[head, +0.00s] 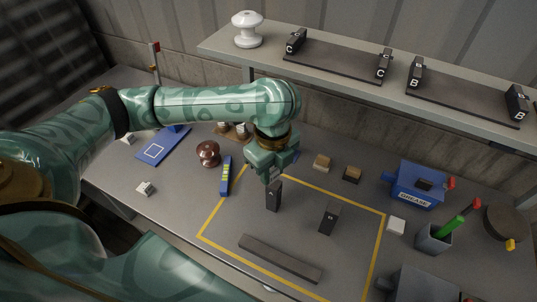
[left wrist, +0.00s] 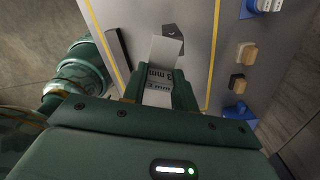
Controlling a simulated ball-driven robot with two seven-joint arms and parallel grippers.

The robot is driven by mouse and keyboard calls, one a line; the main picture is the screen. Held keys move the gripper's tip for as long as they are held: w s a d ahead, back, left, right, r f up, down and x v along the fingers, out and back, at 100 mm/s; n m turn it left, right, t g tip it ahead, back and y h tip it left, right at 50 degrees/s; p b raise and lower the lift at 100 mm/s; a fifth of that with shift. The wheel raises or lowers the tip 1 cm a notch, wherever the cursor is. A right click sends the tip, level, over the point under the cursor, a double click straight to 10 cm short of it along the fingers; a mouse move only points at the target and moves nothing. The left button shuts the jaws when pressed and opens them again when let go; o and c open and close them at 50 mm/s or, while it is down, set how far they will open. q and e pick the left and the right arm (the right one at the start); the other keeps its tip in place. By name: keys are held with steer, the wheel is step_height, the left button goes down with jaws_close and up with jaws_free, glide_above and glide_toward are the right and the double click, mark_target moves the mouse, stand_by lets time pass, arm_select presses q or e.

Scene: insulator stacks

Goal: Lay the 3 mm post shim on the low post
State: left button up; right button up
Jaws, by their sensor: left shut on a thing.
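My left gripper (head: 270,176) is shut on the 3 mm post shim, over the yellow-taped area. The shim (left wrist: 158,87) is a light piece marked "3 mm" between the fingers in the left wrist view; in the head view I cannot make it out. A dark post (head: 273,197) stands upright right below the fingertips. A second dark post (head: 328,219) stands to its right and nearer the front. I cannot tell which post is lower, or whether the shim touches the post beneath. My right gripper is not in view.
A dark bar (head: 280,258) lies at the front of the taped area. A blue-yellow level (head: 226,176) and a brown insulator (head: 208,154) stand left. Wooden blocks (head: 321,163), a blue grease box (head: 416,185) and a grey cup (head: 433,238) are right. A shelf (head: 330,85) runs behind.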

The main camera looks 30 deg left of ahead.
arm_select(q)
steer(key=m+p, duration=0.1)
steer(key=m, duration=0.2)
steer(key=m+p, duration=0.1)
steer(key=m, duration=0.2)
steer(key=r+m+p, duration=0.1)
steer(key=m+p, duration=0.1)
steer(key=shift+w+m, duration=0.1)
steer(key=shift+m, duration=0.3)
steer(key=m, duration=0.1)
steer(key=m+p, duration=0.1)
steer(key=m, duration=0.2)
steer(key=shift+a+f+p, duration=0.2)
steer(key=shift+f+p, duration=0.05)
steer(key=shift+p, duration=0.05)
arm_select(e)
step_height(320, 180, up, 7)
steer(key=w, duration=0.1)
arm_select(q)
steer(key=shift+f+m, duration=0.25)
steer(key=shift+m, duration=0.15)
step_height(320, 180, down, 6)
steer(key=b, duration=0.5)
steer(key=shift+r+b, duration=0.25)
steer(key=shift+b, duration=0.15)
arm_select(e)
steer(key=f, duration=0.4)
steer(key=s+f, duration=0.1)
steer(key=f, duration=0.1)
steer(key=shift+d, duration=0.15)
